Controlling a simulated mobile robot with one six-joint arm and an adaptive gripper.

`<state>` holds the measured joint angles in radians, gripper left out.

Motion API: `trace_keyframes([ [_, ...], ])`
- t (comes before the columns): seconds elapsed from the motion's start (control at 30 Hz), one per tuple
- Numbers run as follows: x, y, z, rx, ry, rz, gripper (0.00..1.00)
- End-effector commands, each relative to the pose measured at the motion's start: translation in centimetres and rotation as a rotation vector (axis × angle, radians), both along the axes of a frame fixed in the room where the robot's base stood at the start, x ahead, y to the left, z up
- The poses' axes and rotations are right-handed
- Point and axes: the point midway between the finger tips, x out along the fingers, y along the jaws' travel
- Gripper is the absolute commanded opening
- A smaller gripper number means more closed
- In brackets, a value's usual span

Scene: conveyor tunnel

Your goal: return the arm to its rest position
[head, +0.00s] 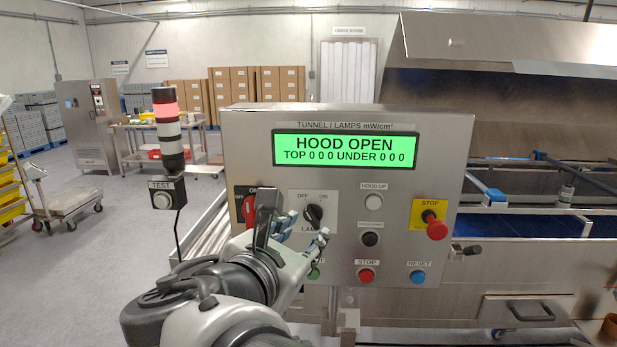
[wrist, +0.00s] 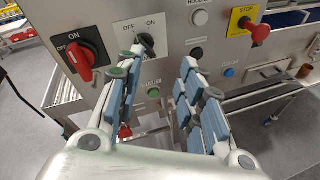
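My arm reaches up from the bottom of the head view, and my gripper (head: 308,228) is in front of the lower left part of the control panel (head: 245,140). In the wrist view, my gripper (wrist: 158,75) has its two blue-padded fingers spread apart with nothing between them. Its fingertips are near the lamp selector knob (head: 313,215) and a green button (wrist: 153,88). I cannot tell whether they touch the panel. The red rotary switch (wrist: 84,68) is to the left of the fingers. My arm partly hides that switch and the green button in the head view.
The panel display (head: 345,150) reads HOOD OPEN, with zeros for top and under. A red stop knob (head: 436,229) sticks out at the right. A stack light (head: 168,130), lit red, and a test button box (head: 163,196) stand at the left.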

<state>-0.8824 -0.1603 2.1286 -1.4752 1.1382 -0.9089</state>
Motion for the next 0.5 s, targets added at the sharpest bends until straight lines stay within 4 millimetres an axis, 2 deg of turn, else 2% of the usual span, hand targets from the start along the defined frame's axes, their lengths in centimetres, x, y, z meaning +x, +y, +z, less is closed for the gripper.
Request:
trace_keyframes([
  [0.03, -0.3, -2.2, -0.9, 0.067, 0.021, -0.058, 0.35],
  [0.17, -2.3, -8.3, -4.4, 0.310, 0.085, -0.258, 0.35],
  [0.27, -5.7, -13.4, -8.1, 0.591, 0.121, -0.494, 0.35],
  [0.3, -7.6, -15.3, -9.9, 0.728, 0.127, -0.609, 0.35],
  [0.4, -12.3, -17.9, -13.8, 1.075, 0.109, -0.897, 0.35],
  [0.5, -16.3, -18.2, -16.7, 1.407, 0.054, -1.168, 0.35],
])
